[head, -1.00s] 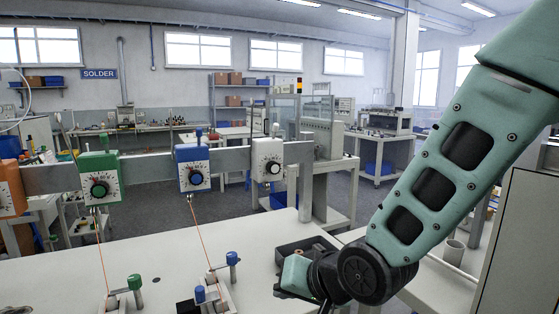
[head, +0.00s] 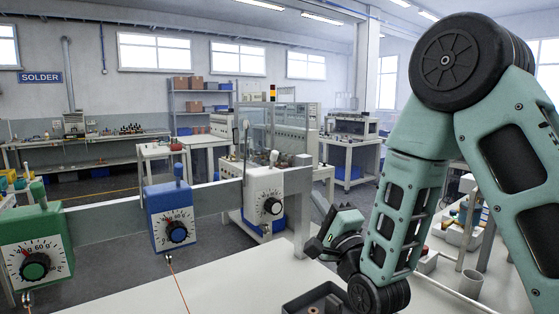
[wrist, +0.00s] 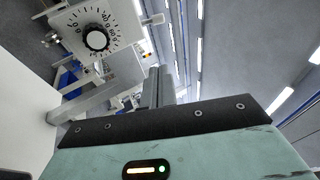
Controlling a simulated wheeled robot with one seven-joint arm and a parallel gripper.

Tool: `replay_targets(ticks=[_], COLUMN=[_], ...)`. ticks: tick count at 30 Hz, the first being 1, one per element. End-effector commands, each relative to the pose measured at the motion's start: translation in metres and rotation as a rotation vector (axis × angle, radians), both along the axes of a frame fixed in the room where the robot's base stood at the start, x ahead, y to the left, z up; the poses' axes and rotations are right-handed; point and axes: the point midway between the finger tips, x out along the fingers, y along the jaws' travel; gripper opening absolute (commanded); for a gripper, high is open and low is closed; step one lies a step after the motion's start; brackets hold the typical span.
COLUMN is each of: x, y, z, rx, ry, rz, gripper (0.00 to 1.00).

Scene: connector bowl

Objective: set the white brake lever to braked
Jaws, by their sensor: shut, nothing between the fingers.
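The white dial unit (head: 265,193) hangs on the grey rail, with a black dial on its front. Its white lever (head: 274,158) is a short peg standing up from its top. In the wrist view the unit (wrist: 82,20) appears turned sideways at the upper left, with the lever (wrist: 152,19) sticking out to the right. My gripper (head: 314,247) is shut and empty, right of the unit and lower than the lever in the head view, apart from both. Its narrow fingers (wrist: 160,88) show in the wrist view. I cannot tell the lever's exact setting.
The blue unit (head: 169,216) and green unit (head: 36,245), each with its own lever, hang further left on the rail (head: 105,222). The rail's post (head: 301,215) stands between the white unit and my gripper. A dark tray (head: 292,308) lies on the white bench (head: 225,290) below.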

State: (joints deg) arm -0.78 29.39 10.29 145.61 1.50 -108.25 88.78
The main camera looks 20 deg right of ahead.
Motion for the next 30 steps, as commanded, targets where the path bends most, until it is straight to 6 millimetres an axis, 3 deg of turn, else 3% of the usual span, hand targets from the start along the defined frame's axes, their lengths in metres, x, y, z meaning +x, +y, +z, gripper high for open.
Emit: replay_targets(ticks=[16, 30], x=[0.006, 0.086], y=[-0.002, 0.006], z=[0.008, 0.048], rx=[0.015, 0.014], ry=[-0.019, -0.018], rz=[-0.002, -0.001], gripper=[0.0, 0.0])
